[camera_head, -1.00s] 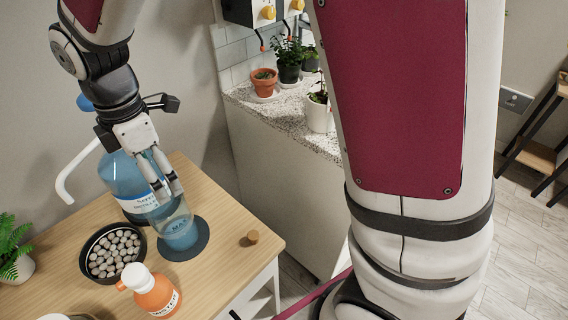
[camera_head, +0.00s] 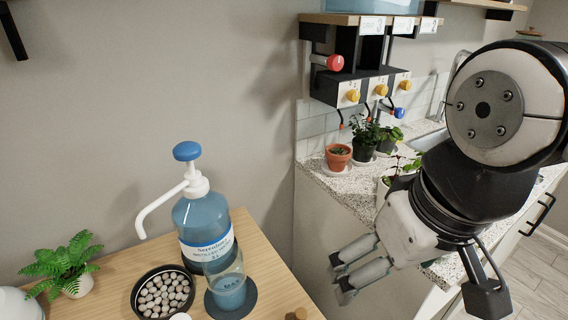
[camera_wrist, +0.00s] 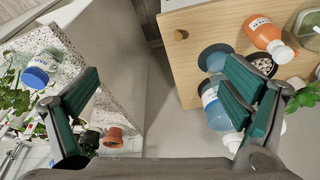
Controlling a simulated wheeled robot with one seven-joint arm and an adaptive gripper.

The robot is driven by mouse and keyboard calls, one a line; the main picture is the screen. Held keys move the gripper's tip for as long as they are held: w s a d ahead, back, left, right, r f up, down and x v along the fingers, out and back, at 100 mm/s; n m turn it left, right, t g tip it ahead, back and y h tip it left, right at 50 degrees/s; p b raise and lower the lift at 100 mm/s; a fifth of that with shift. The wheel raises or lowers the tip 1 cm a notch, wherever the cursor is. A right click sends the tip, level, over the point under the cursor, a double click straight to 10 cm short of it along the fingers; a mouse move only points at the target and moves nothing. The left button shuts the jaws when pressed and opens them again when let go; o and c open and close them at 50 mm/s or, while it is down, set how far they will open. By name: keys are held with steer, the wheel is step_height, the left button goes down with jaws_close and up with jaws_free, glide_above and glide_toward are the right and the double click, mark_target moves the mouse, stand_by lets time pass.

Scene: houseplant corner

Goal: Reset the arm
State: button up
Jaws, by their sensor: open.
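My gripper (camera_head: 342,276) is open and empty in the head view, in the air in front of the counter and right of the wooden table. In the wrist view its two green-padded fingers (camera_wrist: 160,100) are spread wide with nothing between them. A blue pump bottle (camera_head: 205,222) stands on the table in the head view. A clear measuring cup (camera_head: 228,283) with blue liquid stands on a dark round coaster (camera_head: 243,305) in front of the bottle. My gripper is apart from both.
A black bowl of pebbles (camera_head: 137,292) and a fern (camera_head: 62,263) are on the wooden table (camera_head: 272,268). Potted plants, including a terracotta pot (camera_head: 338,157), stand on the speckled counter (camera_head: 348,185). A wall unit with coloured knobs (camera_head: 352,96) hangs above it.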

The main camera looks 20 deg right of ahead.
stand_by(0.3)
steer(key=shift+t, duration=0.6)
step_height(320, 180, up, 6)
steer(key=p, duration=0.4)
steer(key=shift+f, duration=0.2)
